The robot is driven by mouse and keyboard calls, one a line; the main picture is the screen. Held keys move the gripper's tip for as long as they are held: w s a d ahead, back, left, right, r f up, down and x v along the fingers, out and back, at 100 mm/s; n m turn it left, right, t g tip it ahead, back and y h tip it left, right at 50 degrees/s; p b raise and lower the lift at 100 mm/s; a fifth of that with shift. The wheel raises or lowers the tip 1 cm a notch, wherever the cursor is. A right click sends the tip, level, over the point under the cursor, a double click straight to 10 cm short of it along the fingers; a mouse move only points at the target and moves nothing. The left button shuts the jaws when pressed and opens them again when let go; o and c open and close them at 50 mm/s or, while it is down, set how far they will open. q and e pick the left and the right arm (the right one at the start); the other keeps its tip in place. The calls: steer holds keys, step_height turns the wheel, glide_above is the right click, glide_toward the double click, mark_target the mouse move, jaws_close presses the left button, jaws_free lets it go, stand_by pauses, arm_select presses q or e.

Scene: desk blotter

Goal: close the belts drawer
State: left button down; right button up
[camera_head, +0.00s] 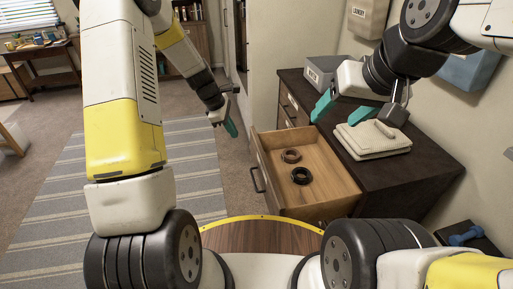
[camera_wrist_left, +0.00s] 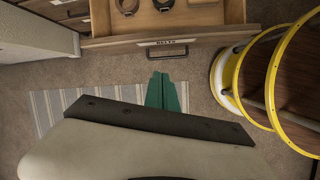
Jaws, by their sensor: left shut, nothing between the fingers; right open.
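The belts drawer (camera_head: 325,178) is pulled well out of the dark dresser (camera_head: 425,165). Two coiled dark belts (camera_head: 301,175) lie inside it. In the left wrist view the drawer front (camera_wrist_left: 215,34) carries a label and a dark bar handle (camera_wrist_left: 168,55). My left gripper (camera_head: 232,129) is shut and empty, in front of the drawer and to its left in the head view. In the left wrist view its teal fingertips (camera_wrist_left: 160,78) show just below the handle, apart from it. My right gripper (camera_head: 342,112) is open above the dresser top.
A folded cream cloth (camera_head: 373,140) and a grey labelled bin (camera_head: 322,72) sit on the dresser. My round wooden-topped base is near the drawer's front corner. A striped rug (camera_head: 75,215) covers open floor at left. A blue dumbbell (camera_head: 464,237) lies at lower right.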

arm_select(q)
step_height(320, 180, down, 10)
steer(key=w+f+n, duration=0.1)
steer(key=w+n, duration=0.1)
steer(key=n, duration=0.2)
glide_toward(261, 170)
steer(key=shift+g, duration=0.3)
steer(key=f, duration=0.1)
steer(key=w+f, duration=0.1)
steer(key=f, duration=0.3)
steer(key=shift+w+a, duration=0.15)
steer(key=shift+a, duration=0.15)
steer(key=shift+w+d, duration=0.15)
steer(key=shift+d, duration=0.5)
steer(key=shift+d, duration=0.1)
